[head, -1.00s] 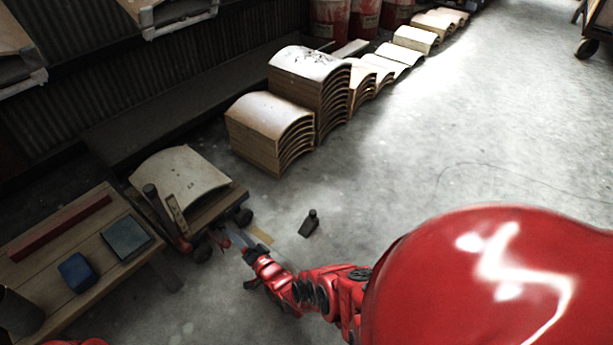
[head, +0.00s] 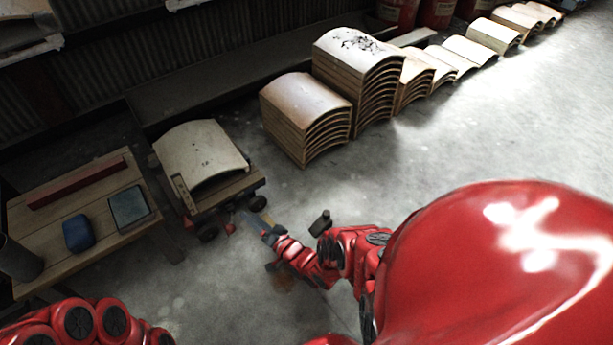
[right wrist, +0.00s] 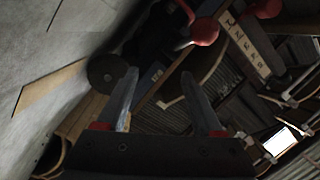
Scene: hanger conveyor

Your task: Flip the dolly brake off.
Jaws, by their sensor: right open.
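The dolly (head: 228,193) is a low wooden cart on dark wheels at the left, with a pale curved panel (head: 200,152) on top. A small red knob (head: 230,228) shows low at its near side, beside a wheel (head: 208,233). My right gripper (head: 268,232) is low over the floor, just right of that knob. In the right wrist view its two fingers (right wrist: 160,98) are apart with nothing clearly between them. A red round knob (right wrist: 205,31) shows beyond the fingertips, near a wheel (right wrist: 106,72). I cannot tell whether a finger touches it. My left gripper is out of view.
A wooden table (head: 95,240) with a blue item (head: 78,233), a grey-green pad (head: 129,207) and a red bar (head: 78,184) stands left of the dolly. Stacks of curved panels (head: 305,115) stand behind. The right floor is open.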

